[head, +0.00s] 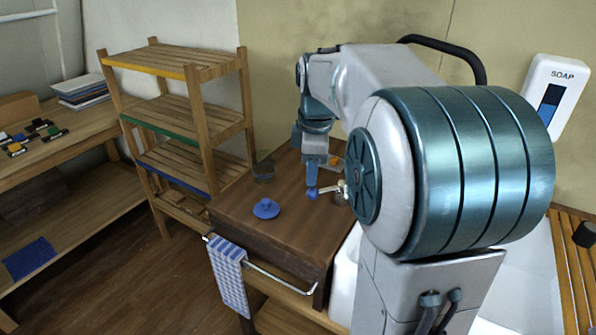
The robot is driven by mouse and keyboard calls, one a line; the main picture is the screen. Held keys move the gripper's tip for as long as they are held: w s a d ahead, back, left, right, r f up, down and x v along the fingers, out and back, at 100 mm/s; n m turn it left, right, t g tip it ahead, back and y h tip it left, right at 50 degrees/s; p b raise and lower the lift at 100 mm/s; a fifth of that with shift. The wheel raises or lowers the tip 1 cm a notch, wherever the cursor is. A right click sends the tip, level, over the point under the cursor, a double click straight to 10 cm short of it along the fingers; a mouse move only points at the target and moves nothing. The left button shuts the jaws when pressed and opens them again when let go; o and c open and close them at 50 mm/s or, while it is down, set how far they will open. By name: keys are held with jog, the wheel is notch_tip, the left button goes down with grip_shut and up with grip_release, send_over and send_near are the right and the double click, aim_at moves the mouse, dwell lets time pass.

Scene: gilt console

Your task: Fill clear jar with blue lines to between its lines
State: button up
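A small see-through jar (263,172) stands at the back left of the wooden counter (235,210). It looks dark, and I cannot make out lines or contents. A blue lid-like disc with a knob (266,208) lies on the counter in front of it. My gripper (312,186) points down over the counter, right of the jar and lid. A small blue rounded piece (312,193) shows at its fingertips; I cannot tell whether it is held. A metal tap-like fitting (340,187) is just right of the fingertips, partly hidden by my arm.
A white basin (346,268) lies right of the counter, largely behind my arm. A checked towel (229,276) hangs on a front rail (283,279). A wooden shelf rack (190,110) stands left. A soap dispenser (556,90) is on the wall. The counter's front middle is clear.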

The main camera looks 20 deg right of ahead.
aim_at(320, 190)
jog(key=w+d+n, duration=0.6)
jog(key=w, duration=0.1)
jog(key=shift+g, duration=0.3)
notch_tip(320, 190, down, 13)
jog(key=shift+w+a+r+p, duration=0.1)
jog(key=shift+w+p, duration=0.05)
jog(key=shift+p, duration=0.35)
grip_shut()
